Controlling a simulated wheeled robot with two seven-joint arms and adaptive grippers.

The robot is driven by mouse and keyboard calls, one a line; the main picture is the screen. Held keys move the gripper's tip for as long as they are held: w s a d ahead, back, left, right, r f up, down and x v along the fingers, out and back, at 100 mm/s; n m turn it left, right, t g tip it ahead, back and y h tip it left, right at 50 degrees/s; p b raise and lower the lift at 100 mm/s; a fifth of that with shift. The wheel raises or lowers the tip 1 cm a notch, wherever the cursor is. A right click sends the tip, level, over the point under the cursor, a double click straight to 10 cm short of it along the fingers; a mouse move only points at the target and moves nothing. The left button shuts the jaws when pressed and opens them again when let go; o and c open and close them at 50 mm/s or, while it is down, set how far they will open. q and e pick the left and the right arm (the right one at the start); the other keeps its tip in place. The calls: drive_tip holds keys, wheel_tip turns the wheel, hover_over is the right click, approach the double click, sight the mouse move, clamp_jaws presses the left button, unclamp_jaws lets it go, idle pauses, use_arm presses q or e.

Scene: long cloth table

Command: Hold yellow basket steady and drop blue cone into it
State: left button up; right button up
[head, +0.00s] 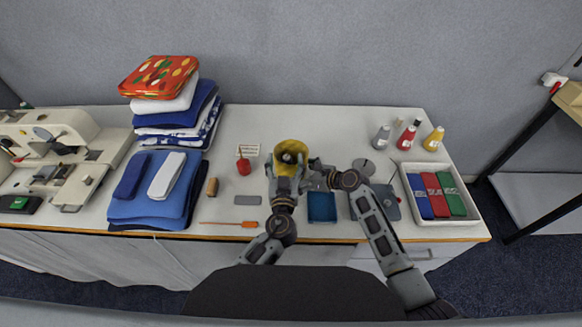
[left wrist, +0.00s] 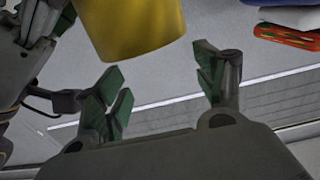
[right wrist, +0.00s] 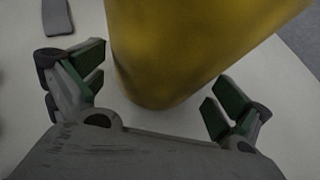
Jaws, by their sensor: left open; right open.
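The yellow basket (head: 291,146) stands upright near the middle of the table. A small object shows inside it, too small to identify. My left gripper (head: 287,180) is open at the basket's near side. In the left wrist view the basket (left wrist: 130,25) is just beyond the spread fingers (left wrist: 162,66). My right gripper (head: 314,166) is open at the basket's right side. In the right wrist view the basket wall (right wrist: 180,45) fills the space in front of and between the open fingers. I cannot make out a blue cone outside the basket.
A white tray (head: 474,212) holds folded cloths. A blue tray (head: 321,207) lies right of my left arm. Cloth stacks (head: 150,206) and a sewing machine (head: 60,140) occupy the left.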

drive_tip(key=shift+v, duration=5.05)
drive_tip(key=shift+s, duration=0.1)
